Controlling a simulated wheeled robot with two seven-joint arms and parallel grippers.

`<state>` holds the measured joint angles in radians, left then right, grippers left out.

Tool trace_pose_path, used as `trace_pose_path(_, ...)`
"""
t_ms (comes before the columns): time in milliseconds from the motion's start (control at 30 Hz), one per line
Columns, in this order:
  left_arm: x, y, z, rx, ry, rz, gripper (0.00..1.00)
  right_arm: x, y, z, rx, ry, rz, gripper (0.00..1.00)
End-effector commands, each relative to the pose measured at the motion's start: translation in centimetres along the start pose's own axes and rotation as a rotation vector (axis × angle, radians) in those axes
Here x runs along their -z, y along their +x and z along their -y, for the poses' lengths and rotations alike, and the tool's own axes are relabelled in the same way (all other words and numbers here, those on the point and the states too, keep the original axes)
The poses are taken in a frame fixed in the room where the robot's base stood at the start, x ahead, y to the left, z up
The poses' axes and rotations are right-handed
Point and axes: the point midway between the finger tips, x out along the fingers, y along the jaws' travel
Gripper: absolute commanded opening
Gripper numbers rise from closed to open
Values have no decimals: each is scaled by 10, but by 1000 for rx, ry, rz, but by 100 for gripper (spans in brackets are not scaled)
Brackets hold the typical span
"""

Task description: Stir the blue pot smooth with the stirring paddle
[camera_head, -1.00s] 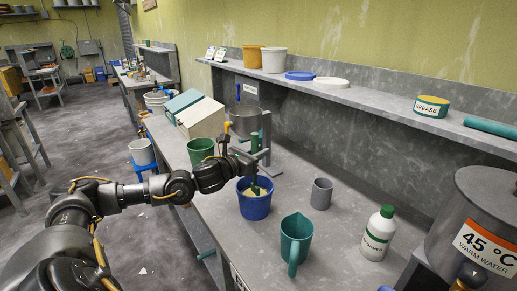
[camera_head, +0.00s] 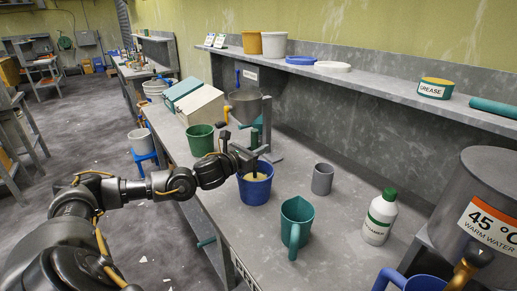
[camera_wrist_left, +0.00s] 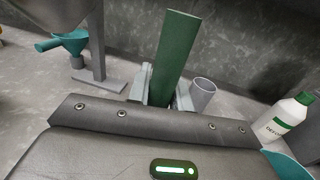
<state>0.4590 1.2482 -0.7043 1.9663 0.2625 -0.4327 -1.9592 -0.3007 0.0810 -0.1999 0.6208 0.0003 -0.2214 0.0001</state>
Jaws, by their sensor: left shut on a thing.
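The blue pot (camera_head: 256,191) stands upright on the grey bench, with pale yellowish contents (camera_head: 262,176) showing inside its rim. My left gripper (camera_head: 254,157) is just above the pot and shut on the green stirring paddle (camera_head: 255,138). The paddle stands roughly upright, its lower end down inside the pot; how deep is hidden. In the left wrist view the paddle (camera_wrist_left: 171,55) rises between the fingers of the left gripper (camera_wrist_left: 162,98); the pot is not visible there. My right gripper is not in view.
A teal jug (camera_head: 296,228), a grey cup (camera_head: 322,179) and a white bottle with a green cap (camera_head: 379,219) stand right of the pot. A green bucket (camera_head: 201,140) and a hopper on a stand (camera_head: 244,104) are behind. A blue vessel (camera_head: 424,284) is at the lower right.

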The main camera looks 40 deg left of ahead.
Motion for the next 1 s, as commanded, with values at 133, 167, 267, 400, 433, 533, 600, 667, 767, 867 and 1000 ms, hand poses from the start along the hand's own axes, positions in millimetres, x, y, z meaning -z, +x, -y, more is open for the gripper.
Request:
trace_pose_path(133, 0, 2, -8, -3, 2, 2, 0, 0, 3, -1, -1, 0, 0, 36)
trace_pose_path(167, 0, 2, -10, -3, 2, 2, 0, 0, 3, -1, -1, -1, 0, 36)
trace_pose_path(267, 0, 3, -17, -2, 2, 2, 0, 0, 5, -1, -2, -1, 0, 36)
trace_pose_path(400, 0, 4, -21, -1, 0, 1, 0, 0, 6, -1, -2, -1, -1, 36)
trace_pose_path(433, 0, 4, -21, -1, 0, 1, 0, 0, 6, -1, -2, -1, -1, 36)
trace_pose_path(533, 0, 2, -20, -1, 0, 1, 0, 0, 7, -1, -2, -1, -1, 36)
trace_pose_path(600, 1, -3, -19, 0, 1, 1, 0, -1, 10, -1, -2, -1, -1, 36)
trace_pose_path(667, 2, -8, -17, 0, 2, 1, 0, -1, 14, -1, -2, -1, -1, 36)
trace_pose_path(767, 1, -16, -14, 0, 2, 0, 0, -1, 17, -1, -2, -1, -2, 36)
trace_pose_path(867, -1, -17, -14, 0, 0, 2, 0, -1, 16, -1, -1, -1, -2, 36)
trace_pose_path(1000, -1, -17, -14, 0, 0, 2, 0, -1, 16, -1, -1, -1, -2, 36)
